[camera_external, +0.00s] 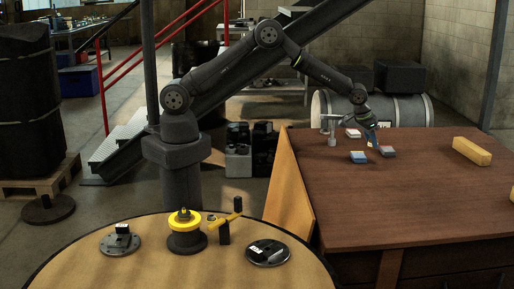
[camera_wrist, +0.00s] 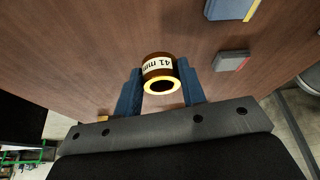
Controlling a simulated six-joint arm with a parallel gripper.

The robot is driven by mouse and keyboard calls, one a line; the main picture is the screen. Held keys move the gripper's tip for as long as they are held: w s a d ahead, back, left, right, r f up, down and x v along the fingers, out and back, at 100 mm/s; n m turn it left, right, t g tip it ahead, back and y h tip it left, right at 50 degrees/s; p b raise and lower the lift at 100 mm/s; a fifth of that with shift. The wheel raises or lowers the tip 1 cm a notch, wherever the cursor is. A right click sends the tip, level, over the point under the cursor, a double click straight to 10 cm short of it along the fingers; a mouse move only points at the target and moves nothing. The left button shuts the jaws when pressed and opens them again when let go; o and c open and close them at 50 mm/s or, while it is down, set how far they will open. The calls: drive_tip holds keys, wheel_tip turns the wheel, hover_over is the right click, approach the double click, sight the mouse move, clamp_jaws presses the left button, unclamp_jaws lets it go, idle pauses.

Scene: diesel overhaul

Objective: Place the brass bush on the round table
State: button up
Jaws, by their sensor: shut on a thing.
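The brass bush (camera_wrist: 158,66) is a short brown-gold ring with a bright yellow end face, a dark bore and a white "41 mm" label. My gripper (camera_wrist: 160,80) is shut on it, with a blue finger on each side. In the external view my gripper (camera_external: 371,138) points down over the brown workbench (camera_external: 420,180), near its back-left part. The bush is too small to make out there, and I cannot tell whether it touches the bench. The round table (camera_external: 150,265) stands at the front left, away from my gripper.
The round table carries a disc with a black block (camera_external: 121,240), a yellow-and-black spool (camera_external: 186,235), a yellow-handled item (camera_external: 224,221) and a black disc (camera_external: 268,252). A blue-white box (camera_external: 358,157), a grey box (camera_external: 388,151) and a yellow block (camera_external: 472,151) lie on the workbench.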

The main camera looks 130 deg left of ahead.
drive_tip(key=w+d+m+t+h, duration=0.15)
drive_tip(key=w+d, duration=0.25)
drive_tip(key=d, duration=0.9)
drive_tip(key=w+d+r+m, duration=0.1)
drive_tip(key=w+d+m, duration=0.3)
drive_tip(key=d, duration=1)
drive_tip(key=w+d+m+h, duration=0.1)
drive_tip(key=w+d, duration=0.4)
drive_tip(key=d, duration=0.8)
drive_tip(key=s+d+m+h, duration=0.1)
drive_tip(key=s+d+m, duration=0.15)
drive_tip(key=d, duration=1.15)
drive_tip(key=s+d+m, duration=0.2)
drive_tip(key=s+d, duration=0.1)
drive_tip(key=d, duration=1)
drive_tip(key=s+d+m+h, duration=0.3)
drive_tip(key=s+d+m, duration=0.5)
drive_tip(key=s+d, duration=2.15)
hover_over(161, 270)
drive_tip(key=s, duration=0.1)
drive_tip(key=shift+g, duration=0.35)
drive_tip(key=f, duration=0.4)
drive_tip(key=a+f, duration=0.1)
drive_tip(key=f, duration=0.1)
drive_tip(key=shift+s, duration=0.1)
drive_tip(key=shift+f, duration=2)
